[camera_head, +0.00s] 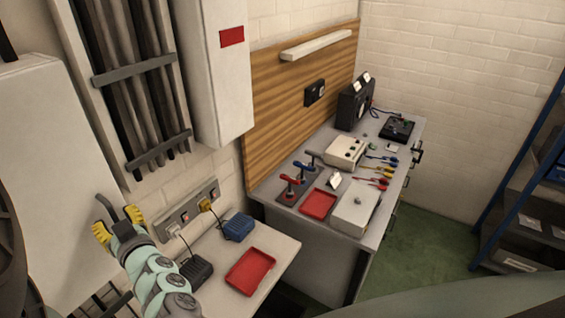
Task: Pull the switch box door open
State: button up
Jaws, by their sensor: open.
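A large pale grey box (50,165) fills the left side of the view, and its front looks closed. A second pale box (212,75) with a red label hangs on the wall at the top middle. It also looks closed. I cannot tell for sure which of the two is the switch box, and no handle is clear on either. My gripper (118,218), with yellow fingertips, is open and empty. It is beside the right edge of the large left box. I cannot tell whether it touches the box.
A socket strip (187,212) with plugs is on the wall right of my gripper. Below it, a small table (285,250) holds a red tray (250,271) and black and blue adapters. A workbench (385,215) with tools stands behind. Vertical pipes (130,70) run between the boxes.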

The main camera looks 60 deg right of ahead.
jog(key=shift+w+d, duration=0.1)
jog(key=shift+w, duration=0.1)
grip_shut()
dwell(0.4)
jog(key=shift+f, duration=0.1)
